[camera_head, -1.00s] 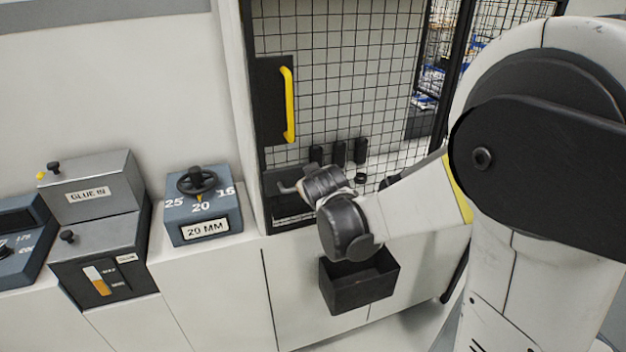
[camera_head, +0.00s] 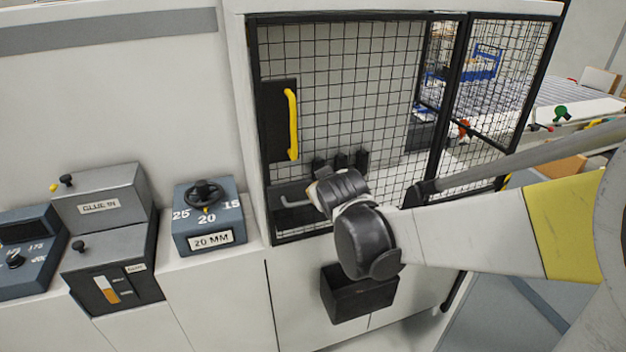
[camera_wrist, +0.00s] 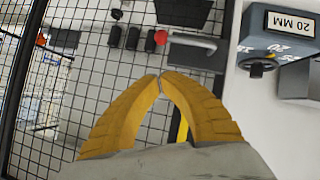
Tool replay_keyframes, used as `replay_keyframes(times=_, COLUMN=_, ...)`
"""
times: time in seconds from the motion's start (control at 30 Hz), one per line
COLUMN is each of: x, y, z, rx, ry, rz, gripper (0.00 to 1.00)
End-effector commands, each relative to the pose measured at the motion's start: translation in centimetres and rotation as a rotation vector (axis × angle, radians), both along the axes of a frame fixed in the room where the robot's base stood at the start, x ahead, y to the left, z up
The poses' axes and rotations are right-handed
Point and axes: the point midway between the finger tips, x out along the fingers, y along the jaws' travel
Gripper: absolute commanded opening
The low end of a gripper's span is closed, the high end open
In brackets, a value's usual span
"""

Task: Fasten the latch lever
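The latch lever (camera_head: 296,204) is a grey bent handle on a dark plate low on the mesh door (camera_head: 340,75), left of my wrist in the head view. In the wrist view the grey lever (camera_wrist: 193,42) lies beyond my fingertips, near the top, beside a red round spot (camera_wrist: 160,37). My gripper (camera_wrist: 160,78) has yellow ribbed fingers whose tips meet, with nothing between them. The fingers appear apart from the lever. In the head view my wrist hides the fingers and may cover part of the lever plate.
A yellow door handle (camera_head: 291,125) stands above the lever. Several black cylinders (camera_head: 341,160) show behind the mesh. A black open bin (camera_head: 358,296) hangs below my wrist. The 20 MM dial box (camera_head: 208,222) and glue unit (camera_head: 105,240) stand to the left.

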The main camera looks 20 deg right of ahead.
Motion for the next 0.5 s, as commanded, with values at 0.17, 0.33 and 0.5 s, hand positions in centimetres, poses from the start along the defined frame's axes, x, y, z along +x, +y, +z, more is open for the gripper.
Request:
replay_keyframes(times=0.17, x=-2.1, y=0.0, z=1.5, rx=0.0, ry=0.0, rz=0.0, gripper=0.0)
replay_keyframes(times=0.33, x=-2.8, y=0.0, z=1.8, rx=0.0, ry=0.0, rz=0.0, gripper=0.0)
replay_keyframes(times=0.5, x=-2.9, y=0.0, z=1.8, rx=0.0, ry=0.0, rz=0.0, gripper=0.0)
